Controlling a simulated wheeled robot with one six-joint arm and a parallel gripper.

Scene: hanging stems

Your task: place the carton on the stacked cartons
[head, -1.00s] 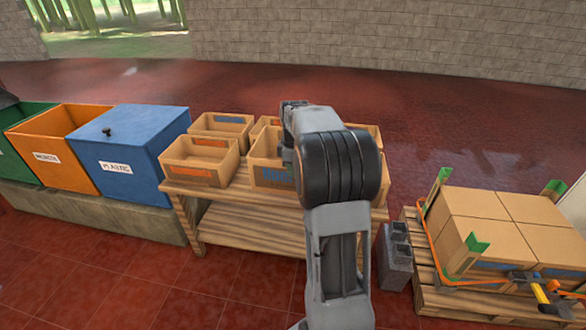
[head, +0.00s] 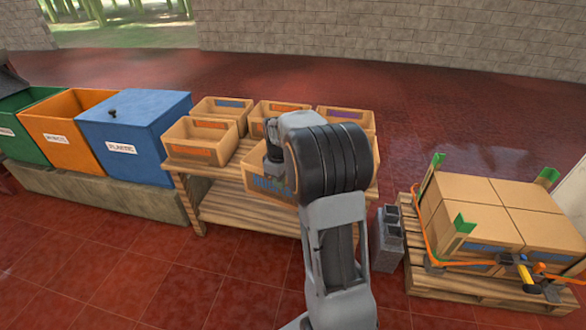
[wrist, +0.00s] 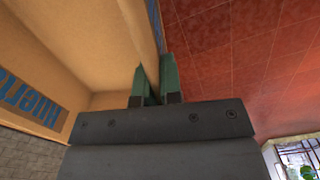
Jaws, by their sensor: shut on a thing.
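The carton (head: 262,186) is an open-topped cardboard box with a blue label at the front of the wooden table. My gripper (head: 273,162) is at its wall, partly hidden by my arm. In the wrist view the two green fingers of my gripper (wrist: 155,86) are shut on the wall of the carton (wrist: 75,45), one on each side. Part of the blue lettering shows inside it. The stacked cartons (head: 480,190) stand on a pallet at the right, closed and flat on top, apart from my gripper. Whether the held carton touches the table is hard to tell.
Several other open cartons, such as one with an orange label (head: 197,153), are on the table (head: 215,208). Green corner guards (head: 464,224) rise around the stack, with an orange strap (head: 420,225). Grey blocks (head: 388,240) stand between table and pallet (head: 415,275). Bins (head: 125,135) are at left.

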